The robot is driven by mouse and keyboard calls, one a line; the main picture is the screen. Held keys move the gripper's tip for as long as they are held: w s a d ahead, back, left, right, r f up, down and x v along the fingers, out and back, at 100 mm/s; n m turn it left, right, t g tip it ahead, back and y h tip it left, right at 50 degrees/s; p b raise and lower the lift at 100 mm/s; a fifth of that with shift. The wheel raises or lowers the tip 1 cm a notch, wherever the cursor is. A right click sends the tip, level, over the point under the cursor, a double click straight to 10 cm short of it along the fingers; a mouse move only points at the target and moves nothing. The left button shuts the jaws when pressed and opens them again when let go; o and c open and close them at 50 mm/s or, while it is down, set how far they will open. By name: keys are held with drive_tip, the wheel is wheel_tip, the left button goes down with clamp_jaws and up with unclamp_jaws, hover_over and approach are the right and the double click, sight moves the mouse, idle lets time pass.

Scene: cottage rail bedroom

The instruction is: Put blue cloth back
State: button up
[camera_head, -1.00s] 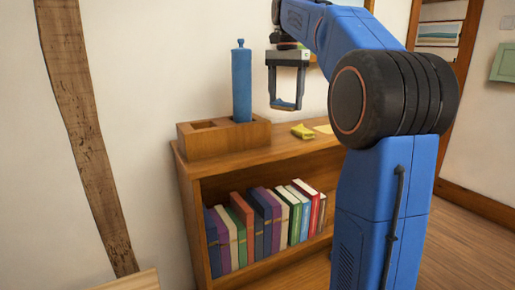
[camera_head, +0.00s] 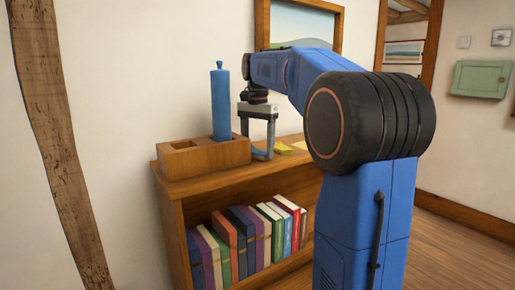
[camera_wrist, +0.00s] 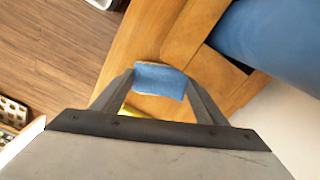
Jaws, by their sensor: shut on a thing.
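A small blue cloth (camera_wrist: 160,80) is between my fingertips in the wrist view. My gripper (camera_wrist: 160,78) is shut on it. In the head view my gripper (camera_head: 261,155) points down, low at the shelf top, just right of the wooden holder (camera_head: 200,162). The cloth is hard to make out there, only a bluish strip between the tips. I cannot tell whether it touches the wood.
A tall blue bottle (camera_head: 220,105) stands in the holder's right compartment; the left one looks empty. A yellow item (camera_head: 284,147) lies on the shelf top (camera_head: 170,182) right of my gripper. Several books (camera_head: 248,235) fill the shelf below. A framed picture (camera_head: 303,24) hangs behind.

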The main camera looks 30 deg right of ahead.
sight(258, 148)
drive_tip(key=shift+f, duration=0.15)
drive_tip(key=o, duration=0.9)
wheel_tip(258, 148, up, 12)
drive_tip(key=shift+r, duration=0.1)
idle(0.7)
